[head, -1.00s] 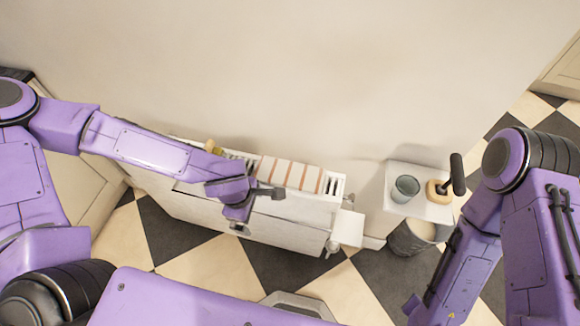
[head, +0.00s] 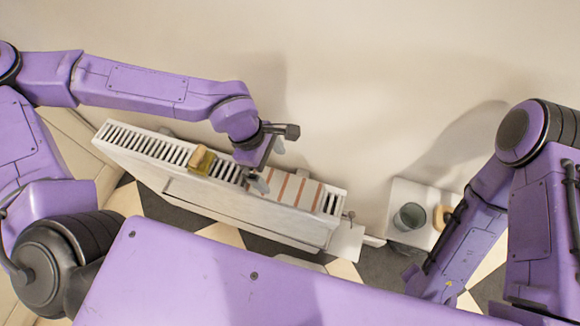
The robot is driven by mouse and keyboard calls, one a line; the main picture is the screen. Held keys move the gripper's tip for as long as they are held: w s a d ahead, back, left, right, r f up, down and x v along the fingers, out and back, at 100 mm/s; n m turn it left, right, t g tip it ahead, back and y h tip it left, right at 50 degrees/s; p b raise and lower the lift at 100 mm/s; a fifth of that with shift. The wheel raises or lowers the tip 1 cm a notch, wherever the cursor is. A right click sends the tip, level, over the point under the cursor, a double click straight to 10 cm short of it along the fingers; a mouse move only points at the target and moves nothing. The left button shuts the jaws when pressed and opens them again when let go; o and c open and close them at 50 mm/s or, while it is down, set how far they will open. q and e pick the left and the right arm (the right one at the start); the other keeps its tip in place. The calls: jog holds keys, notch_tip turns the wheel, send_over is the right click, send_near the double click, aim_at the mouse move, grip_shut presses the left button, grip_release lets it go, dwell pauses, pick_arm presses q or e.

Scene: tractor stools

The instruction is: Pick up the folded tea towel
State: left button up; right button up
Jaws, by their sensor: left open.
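The folded tea towel (head: 290,187), pale with orange-brown stripes, lies across the top of the white radiator (head: 240,213), toward its right end. My left gripper (head: 268,165) is open at the towel's left end, with its fingers apart. One finger is near the wall side and the other near the front edge of the radiator top. The gripper overlaps the towel's left edge in the picture; I cannot tell whether it touches. My right arm (head: 470,230) comes down at the right, but its gripper does not show.
A yellowish block (head: 201,160) sits on the radiator grille, left of the gripper. A small white stand (head: 401,190) at the right holds a grey-green cup (head: 409,217) and a tan round object (head: 441,216), partly behind my right arm. The wall is close behind the radiator.

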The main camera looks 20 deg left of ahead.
pick_arm(q)
send_over(285, 187)
jog(key=a, duration=0.2)
jog(key=f, duration=0.4)
jog(key=shift+s+d+f, duration=0.1)
jog(key=shift+s+f, duration=0.1)
jog(key=x, duration=0.5)
jog(key=shift+w+f, duration=0.25)
jog(key=shift+f, duration=0.1)
jog(key=c, duration=0.8)
